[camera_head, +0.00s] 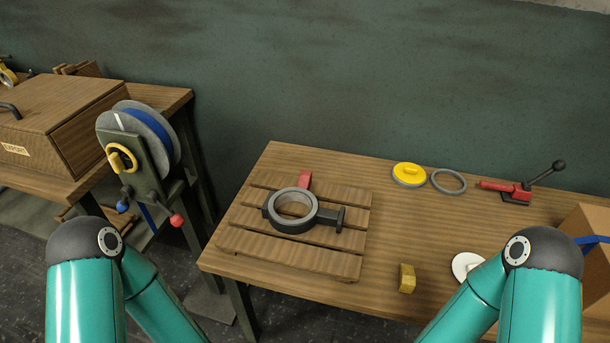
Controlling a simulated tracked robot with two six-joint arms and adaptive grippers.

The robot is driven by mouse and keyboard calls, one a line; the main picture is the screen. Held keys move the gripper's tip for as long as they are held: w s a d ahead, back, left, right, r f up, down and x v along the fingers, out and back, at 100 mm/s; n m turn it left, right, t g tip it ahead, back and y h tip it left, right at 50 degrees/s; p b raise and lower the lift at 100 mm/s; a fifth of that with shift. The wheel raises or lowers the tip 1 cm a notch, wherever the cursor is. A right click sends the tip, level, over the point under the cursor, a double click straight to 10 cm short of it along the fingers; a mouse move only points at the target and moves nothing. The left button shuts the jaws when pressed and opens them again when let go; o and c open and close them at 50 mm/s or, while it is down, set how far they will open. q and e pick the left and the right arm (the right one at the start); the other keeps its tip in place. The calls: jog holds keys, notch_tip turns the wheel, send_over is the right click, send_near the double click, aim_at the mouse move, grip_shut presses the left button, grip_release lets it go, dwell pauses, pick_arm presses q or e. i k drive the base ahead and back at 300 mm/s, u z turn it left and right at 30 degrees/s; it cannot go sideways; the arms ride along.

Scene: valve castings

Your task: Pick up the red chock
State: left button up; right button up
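The red chock (305,179) is a small red piece on the slatted wooden pallet (262,240), just behind the valve casting. The casting (295,208) is a grey ring in a dark body with a stub on its right side, and it seems to hide the chock's near end. The pallet lies on the left part of the wooden table. My two teal arms come in from the lower left and lower right. Neither gripper shows; both lie below the bottom edge of the view.
On the table are a yellow disc (409,173), a grey ring (448,181), a red toggle clamp (516,193), a yellow block (407,278) and a white disc (466,264). A box (587,238) stands at right. A strap reel (148,132) and a wooden case (62,110) stand left.

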aim_at(305, 180)
jog(key=z, duration=0.85)
jog(key=i, duration=0.15)
jog(key=u, duration=2.6)
jog(key=k, duration=1.3)
jog(key=z, duration=0.45)
jog(key=i, duration=1)
jog(key=z, duration=0.05)
